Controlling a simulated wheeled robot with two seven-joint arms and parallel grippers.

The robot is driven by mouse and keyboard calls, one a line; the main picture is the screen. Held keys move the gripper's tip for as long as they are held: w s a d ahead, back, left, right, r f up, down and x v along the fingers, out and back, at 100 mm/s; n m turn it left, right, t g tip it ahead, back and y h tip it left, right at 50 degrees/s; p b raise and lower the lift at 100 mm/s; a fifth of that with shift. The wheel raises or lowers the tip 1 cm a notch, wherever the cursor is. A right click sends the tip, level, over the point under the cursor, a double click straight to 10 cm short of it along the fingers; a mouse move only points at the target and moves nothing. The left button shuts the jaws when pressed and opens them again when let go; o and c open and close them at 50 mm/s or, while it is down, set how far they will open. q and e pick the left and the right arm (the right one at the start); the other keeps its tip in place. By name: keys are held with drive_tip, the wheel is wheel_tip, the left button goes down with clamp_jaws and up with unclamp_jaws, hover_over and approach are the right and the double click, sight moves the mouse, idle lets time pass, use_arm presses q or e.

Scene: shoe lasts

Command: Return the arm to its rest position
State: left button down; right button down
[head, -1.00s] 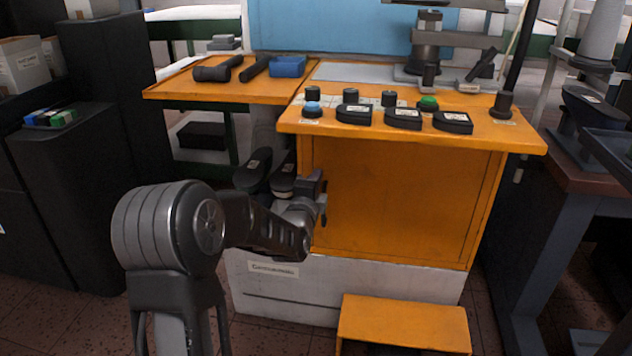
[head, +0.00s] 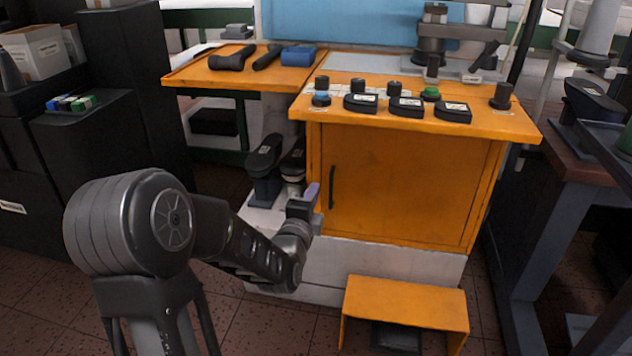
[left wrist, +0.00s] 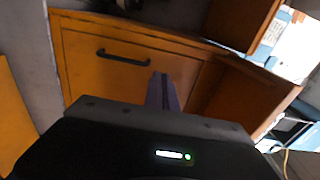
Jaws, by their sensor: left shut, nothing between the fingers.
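My left gripper (head: 309,197) shows in the head view in front of the orange cabinet, left of the cabinet's dark handle. Its fingers are shut and hold nothing. In the left wrist view the closed fingers (left wrist: 162,92) point toward the orange cabinet door (left wrist: 130,75). My left arm (head: 240,240) is bent and comes in from the lower left. Two dark shoe lasts (head: 265,160) stand on the white base (head: 268,212) beside the cabinet, behind the gripper and apart from it. My right gripper is not in view.
The orange cabinet (head: 400,185) has a top with several black pieces and knobs. An orange step (head: 405,300) stands on the floor in front. Dark cabinets (head: 100,150) stand at left, and a blue-grey frame (head: 535,260) at right. Floor at lower left is free.

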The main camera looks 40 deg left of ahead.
use_arm(q)
drive_tip(key=shift+s, duration=0.1)
idle(0.6)
